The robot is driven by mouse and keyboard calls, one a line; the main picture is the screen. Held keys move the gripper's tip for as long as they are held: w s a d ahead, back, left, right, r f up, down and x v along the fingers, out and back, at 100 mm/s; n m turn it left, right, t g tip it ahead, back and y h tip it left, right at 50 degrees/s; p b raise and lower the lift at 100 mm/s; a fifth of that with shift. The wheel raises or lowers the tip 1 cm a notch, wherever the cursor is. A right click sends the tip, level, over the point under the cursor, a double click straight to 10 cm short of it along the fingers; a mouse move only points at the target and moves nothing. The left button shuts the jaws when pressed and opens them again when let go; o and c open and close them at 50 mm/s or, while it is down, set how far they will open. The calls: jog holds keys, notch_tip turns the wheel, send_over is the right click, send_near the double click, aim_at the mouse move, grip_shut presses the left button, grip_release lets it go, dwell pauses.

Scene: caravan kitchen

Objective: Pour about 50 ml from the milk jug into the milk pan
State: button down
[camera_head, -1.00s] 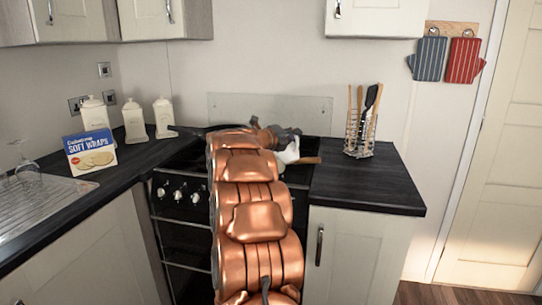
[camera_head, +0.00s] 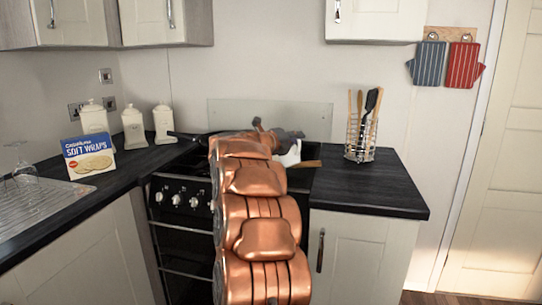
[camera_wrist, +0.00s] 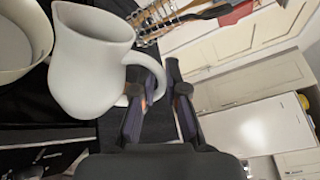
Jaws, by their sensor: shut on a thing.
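The white milk jug (camera_wrist: 92,70) fills the upper left of the wrist view, its spout towards the upper left and its handle towards my gripper. My gripper (camera_wrist: 158,78) is shut on the jug's handle. A pale round vessel (camera_wrist: 22,38), apparently the milk pan, is cut off at the wrist view's left edge, beside the jug's spout. In the head view the jug (camera_head: 291,155) is a small white patch over the hob, beside my gripper (camera_head: 280,140) and mostly hidden by my arm. A wooden handle (camera_head: 306,163) shows just right of it. Jug tilt and contents cannot be told.
A wire utensil holder (camera_head: 361,137) stands on the right worktop (camera_head: 370,188). Its front part is clear. Three white canisters (camera_head: 133,127) and a soft wraps box (camera_head: 89,156) stand on the left worktop. A glass splashback (camera_head: 225,112) is behind the hob.

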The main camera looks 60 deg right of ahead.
jog(key=shift+s+a+f+m+b, duration=0.25)
jog(key=shift+s+m+b, duration=0.25)
jog(key=shift+b, duration=1)
jog(key=s+a+f+m+h+b, duration=0.1)
jog(key=s+f+m+b, duration=0.3)
jog(key=b, duration=1.4)
jog(key=shift+s+a+f+m, duration=0.15)
jog(key=shift+s+f+m, duration=0.15)
jog(key=shift+f+m, duration=0.15)
jog(key=shift+s+m+b, duration=0.15)
jog(key=shift+m+b, duration=0.1)
jog(key=shift+b, duration=0.15)
